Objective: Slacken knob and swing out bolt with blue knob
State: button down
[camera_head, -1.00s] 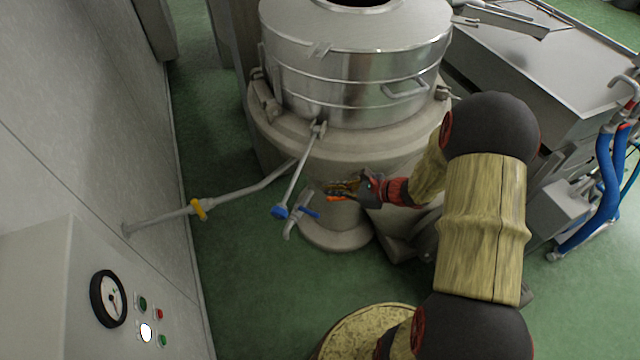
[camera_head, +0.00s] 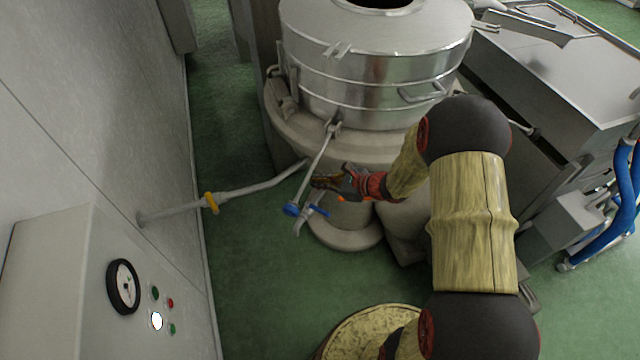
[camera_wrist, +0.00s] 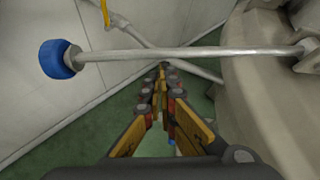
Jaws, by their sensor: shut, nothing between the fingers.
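The swing bolt (camera_head: 315,166) is a thin grey rod running from a bracket on the vessel rim down to the left. Its blue knob (camera_head: 291,209) is at the lower end. In the wrist view the blue knob (camera_wrist: 58,59) is at the left, and the rod (camera_wrist: 190,52) crosses the upper part to its pivot at the right. My gripper (camera_head: 318,182) is just right of the rod in the head view. In the wrist view my gripper (camera_wrist: 163,75) points at the rod with its fingertips together, below it and apart from the knob. Nothing shows between the fingers.
A tap with a blue lever (camera_head: 318,211) sits close to the knob. A grey pipe with a yellow valve handle (camera_head: 211,202) runs to the wall. The steel vessel (camera_head: 375,65) stands on a stone-coloured base (camera_head: 300,130). A control box (camera_head: 60,290) is at lower left.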

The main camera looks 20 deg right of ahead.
jog(key=shift+r, duration=0.1)
jog(key=r, duration=0.3)
jog(key=shift+s+a+r, duration=0.1)
jog(key=shift+s+a, duration=0.1)
dwell(0.3)
jog(key=s+d+r+b, duration=0.1)
jog(key=s+d+b, duration=0.2)
jog(key=s+d, duration=0.3)
jog(key=shift+s+d, duration=0.25)
jog(key=shift+d, duration=0.15)
